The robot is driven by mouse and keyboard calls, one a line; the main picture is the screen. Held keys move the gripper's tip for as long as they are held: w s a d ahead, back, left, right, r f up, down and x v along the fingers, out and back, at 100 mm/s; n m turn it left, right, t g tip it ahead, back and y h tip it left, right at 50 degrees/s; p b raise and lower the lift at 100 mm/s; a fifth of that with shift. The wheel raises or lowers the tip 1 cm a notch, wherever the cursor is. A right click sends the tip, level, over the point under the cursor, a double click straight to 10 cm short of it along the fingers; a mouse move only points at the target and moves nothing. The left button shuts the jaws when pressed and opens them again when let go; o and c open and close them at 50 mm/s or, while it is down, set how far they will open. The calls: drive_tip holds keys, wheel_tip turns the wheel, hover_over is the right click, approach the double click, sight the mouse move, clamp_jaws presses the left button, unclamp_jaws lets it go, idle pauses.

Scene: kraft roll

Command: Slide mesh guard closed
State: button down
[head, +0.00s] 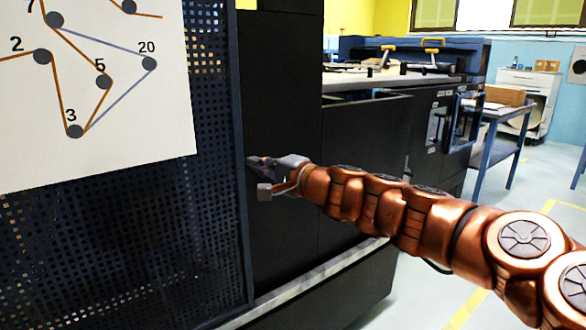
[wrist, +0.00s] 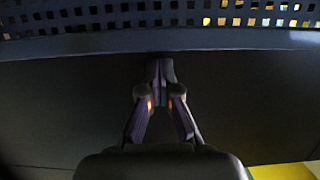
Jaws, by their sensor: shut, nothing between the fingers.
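The mesh guard (head: 215,215) is a dark perforated panel filling the left of the head view. A white sheet (head: 90,100) with numbered dots and lines covers its upper part. My gripper (head: 254,164) is shut and empty, just right of the guard's right edge, in front of dark panels. In the wrist view, the guard's smooth frame edge (wrist: 230,40) runs across the top with square holes beyond it. The shut fingertips (wrist: 160,68) reach up to this edge; I cannot tell whether they touch it. No handle shows on the guard's visible part.
A dark machine body (head: 355,160) with a worktop stands right of the guard. A pale rail (head: 310,283) runs along the lower front. A blue table (head: 500,115) with a box stands farther back right. Open floor (head: 430,290) with yellow lines lies at right.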

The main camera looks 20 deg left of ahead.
drive_tip(key=s+d+p, duration=0.1)
drive_tip(key=d+p, duration=0.2)
drive_tip(key=d, duration=0.8)
drive_tip(key=s+d+r+n+g+h+p, duration=0.1)
drive_tip(key=s+r+n+g+h+p, duration=0.1)
drive_tip(key=s+r+n+p, duration=0.35)
drive_tip(key=s+d+r+n+g+h+p, duration=0.1)
drive_tip(key=s+d+r+n+g+p, duration=0.15)
drive_tip(key=s+r+p, duration=0.55)
drive_tip(key=s+d+m+g+h+p, duration=0.1)
drive_tip(key=s+d+g+h+p, duration=0.1)
drive_tip(key=s+d+h+p, duration=0.4)
drive_tip(key=s+d+m+g+h+p, duration=0.2)
drive_tip(key=s+d+h+p, duration=0.5)
drive_tip(key=s+d+p, duration=1)
drive_tip(key=d, duration=0.6)
drive_tip(key=shift+d+f+m+h, duration=0.3)
drive_tip(key=shift+d+f, duration=0.05)
drive_tip(key=shift+f, duration=0.05)
